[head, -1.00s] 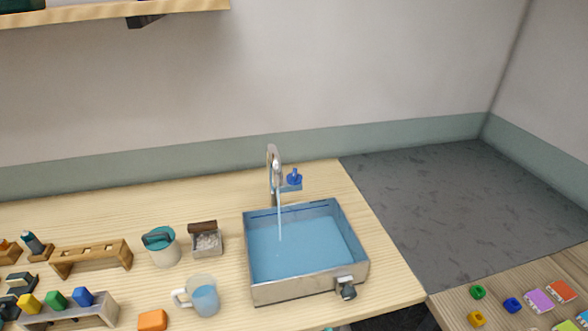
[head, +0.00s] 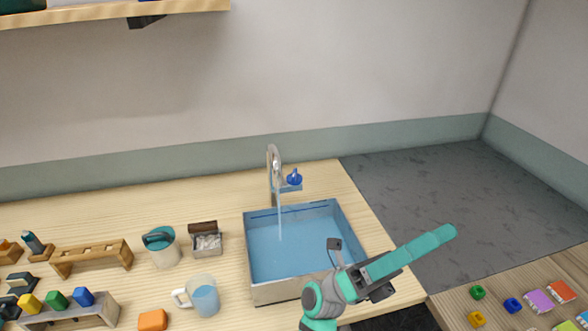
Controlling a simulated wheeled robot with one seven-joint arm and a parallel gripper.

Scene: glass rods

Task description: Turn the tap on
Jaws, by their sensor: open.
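The tap (head: 274,170) is a silver gooseneck with a blue handle (head: 295,178) on its right side, at the back of the sink (head: 272,291). A thin stream of water runs from its spout into the sink. The sink is a metal-rimmed basin holding blue water (head: 290,255). My arm hides the sink's front right corner.
A clear mug (head: 205,297) of blue liquid, a teal-lidded pot (head: 164,250) and a small box (head: 207,242) stand left of the sink. A dark grey surface (head: 450,200) lies clear at right.

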